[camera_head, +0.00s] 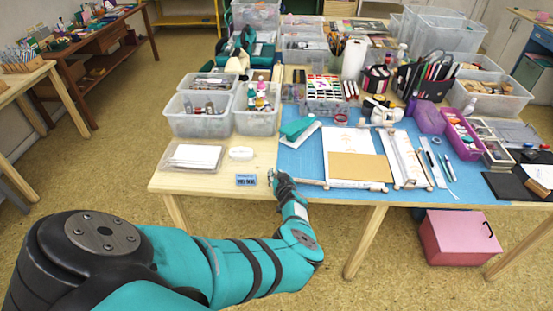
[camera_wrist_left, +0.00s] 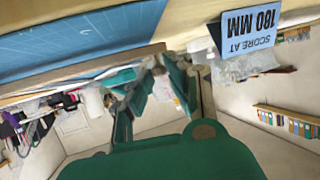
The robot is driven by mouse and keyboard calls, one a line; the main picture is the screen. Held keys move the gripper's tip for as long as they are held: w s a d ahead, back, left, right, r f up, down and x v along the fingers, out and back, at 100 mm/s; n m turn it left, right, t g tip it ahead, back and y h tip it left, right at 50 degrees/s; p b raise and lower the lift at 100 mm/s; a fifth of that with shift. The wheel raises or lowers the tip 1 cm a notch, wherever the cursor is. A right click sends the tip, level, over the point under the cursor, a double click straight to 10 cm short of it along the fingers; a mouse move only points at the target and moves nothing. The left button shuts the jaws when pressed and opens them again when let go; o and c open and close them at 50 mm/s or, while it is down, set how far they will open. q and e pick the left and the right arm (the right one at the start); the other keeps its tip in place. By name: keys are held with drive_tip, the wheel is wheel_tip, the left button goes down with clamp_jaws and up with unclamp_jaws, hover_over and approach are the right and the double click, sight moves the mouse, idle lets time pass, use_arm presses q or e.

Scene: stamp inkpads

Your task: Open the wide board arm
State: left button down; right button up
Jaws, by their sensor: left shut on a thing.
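The wide board (camera_head: 335,141) lies on the blue mat, with a tan sheet (camera_head: 358,166) on its lower part. Its wooden arm (camera_head: 345,186) lies low along the board's front edge, near the table's front edge. My left gripper (camera_head: 275,178) is at the left end of this arm and is shut on it; the fingers partly hide the grip. In the left wrist view, the gripper (camera_wrist_left: 155,75) shows its fingers close to the table edge, and the held end is hard to make out. My right gripper is not in view.
A narrower board (camera_head: 405,160) lies to the right. A teal stapler-like tool (camera_head: 298,129) is behind the gripper. Bins crowd the table's back.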

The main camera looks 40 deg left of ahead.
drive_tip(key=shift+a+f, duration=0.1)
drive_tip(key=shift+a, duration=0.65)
